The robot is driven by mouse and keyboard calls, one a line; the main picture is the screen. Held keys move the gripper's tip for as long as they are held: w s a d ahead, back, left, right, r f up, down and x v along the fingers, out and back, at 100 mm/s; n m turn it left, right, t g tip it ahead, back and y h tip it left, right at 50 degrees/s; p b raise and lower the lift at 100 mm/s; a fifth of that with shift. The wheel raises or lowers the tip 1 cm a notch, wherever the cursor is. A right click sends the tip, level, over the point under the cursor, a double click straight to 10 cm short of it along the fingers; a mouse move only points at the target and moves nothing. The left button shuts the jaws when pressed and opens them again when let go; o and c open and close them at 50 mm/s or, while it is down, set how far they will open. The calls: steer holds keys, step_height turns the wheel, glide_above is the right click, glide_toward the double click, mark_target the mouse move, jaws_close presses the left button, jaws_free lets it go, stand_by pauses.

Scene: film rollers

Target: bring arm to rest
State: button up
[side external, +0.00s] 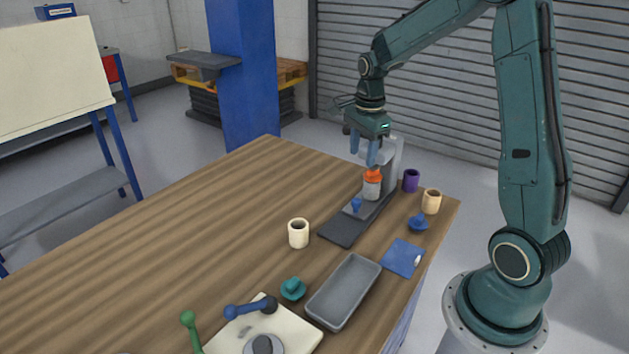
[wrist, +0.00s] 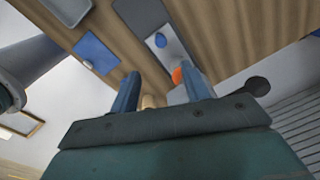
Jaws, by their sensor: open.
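My gripper (side external: 367,150) is open, with its blue fingers pointing down above an orange-topped bottle (side external: 372,185) at the table's far right corner. In the wrist view, the two blue fingers (wrist: 162,90) stand wide apart with nothing held between them. The bottle's orange top (wrist: 177,76) shows close beside the right finger there. The bottle stands upright by a grey stand (side external: 392,165) with a dark base plate (side external: 344,230).
A purple cup (side external: 411,181), a tan cup (side external: 432,201) and a cream cup (side external: 298,233) stand around the stand. A grey tray (side external: 344,291), blue cloth (side external: 403,257) and a cream board (side external: 300,335) with tools lie nearer. The table's left part (side external: 170,240) is clear.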

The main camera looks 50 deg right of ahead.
steer(key=s+a+r+n+t, duration=0.2)
steer(key=s+a+r+n, duration=0.6)
steer(key=a+r+n, duration=0.35)
steer(key=s+a+n+t, duration=0.2)
steer(key=s+a+n, duration=0.5)
steer(key=s+n, duration=0.4)
steer(key=shift+s+r+t, duration=0.15)
steer(key=shift+r+t, duration=0.2)
steer(key=shift+t, duration=0.05)
